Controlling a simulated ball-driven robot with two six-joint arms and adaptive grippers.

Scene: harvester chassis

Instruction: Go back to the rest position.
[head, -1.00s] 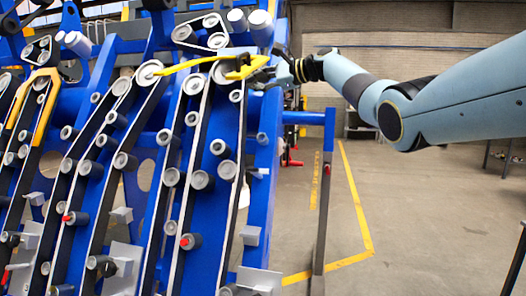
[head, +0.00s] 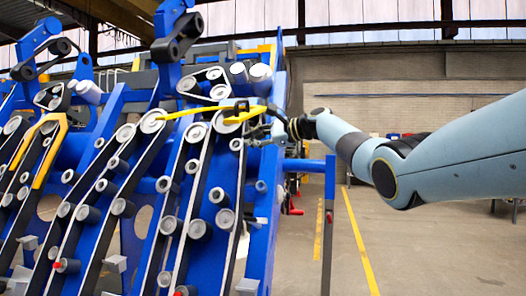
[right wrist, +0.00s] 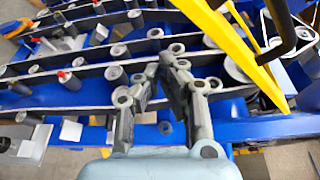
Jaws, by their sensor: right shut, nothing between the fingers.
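My right gripper (head: 262,134) is at the upper right of the blue harvester chassis (head: 262,205), beside a yellow bar (head: 205,107). In the right wrist view my right gripper (right wrist: 160,70) has its fingertips together with nothing between them. The yellow bar (right wrist: 238,50) passes to the right of the fingers there, and I cannot tell whether they touch it. My right arm comes in from the right edge of the head view. My left gripper is not in view.
The chassis fills the left half with several grey rollers and dark belts. Another yellow bar (head: 38,150) is at the far left. Open concrete floor (head: 440,250) with a yellow line lies at the right.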

